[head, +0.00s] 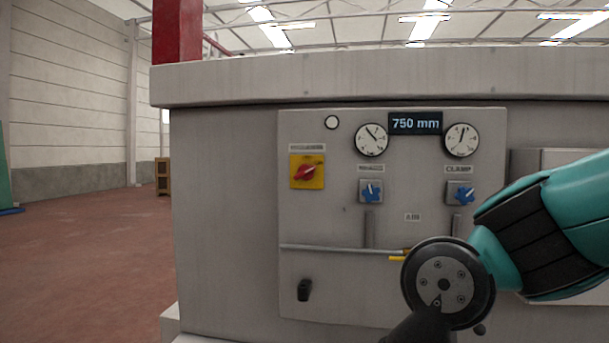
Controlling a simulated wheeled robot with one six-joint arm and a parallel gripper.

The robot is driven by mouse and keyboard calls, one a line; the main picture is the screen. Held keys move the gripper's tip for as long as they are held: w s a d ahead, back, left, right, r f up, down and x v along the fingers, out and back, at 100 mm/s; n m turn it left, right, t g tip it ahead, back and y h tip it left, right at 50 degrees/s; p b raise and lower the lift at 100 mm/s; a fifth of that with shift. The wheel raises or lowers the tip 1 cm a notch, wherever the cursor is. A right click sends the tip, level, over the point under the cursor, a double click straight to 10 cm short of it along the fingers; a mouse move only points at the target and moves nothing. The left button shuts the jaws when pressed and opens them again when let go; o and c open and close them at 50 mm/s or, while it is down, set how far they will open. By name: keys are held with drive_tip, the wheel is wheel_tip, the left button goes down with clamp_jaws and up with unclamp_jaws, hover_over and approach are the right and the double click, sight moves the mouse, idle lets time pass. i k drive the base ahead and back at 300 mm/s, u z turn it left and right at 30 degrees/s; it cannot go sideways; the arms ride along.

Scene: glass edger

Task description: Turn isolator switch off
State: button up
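The isolator switch looks to be the red rotary knob (306,173) on a square yellow plate (299,184), at the left of the grey control panel. Its handle sits slanted, with one end towards the upper right. The small label (307,148) above it is too blurred to read. My arm comes in from the right, with its round wrist joint (443,285) in front of the panel's lower right, well below and right of the switch. A dark part below the wrist runs out of the bottom edge. My gripper's fingers are out of view.
Two blue knobs (371,191) (461,194) sit right of the switch, under two round gauges (371,140) (462,140) and a "750 mm" display (415,123). A thin pipe (340,249) crosses below. A black handle (304,290) sits lower left. Open floor (90,260) lies left.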

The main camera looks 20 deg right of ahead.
sight(306, 173)
drive_tip(key=u, duration=0.35)
drive_tip(key=i, duration=0.9)
drive_tip(key=z, duration=0.2)
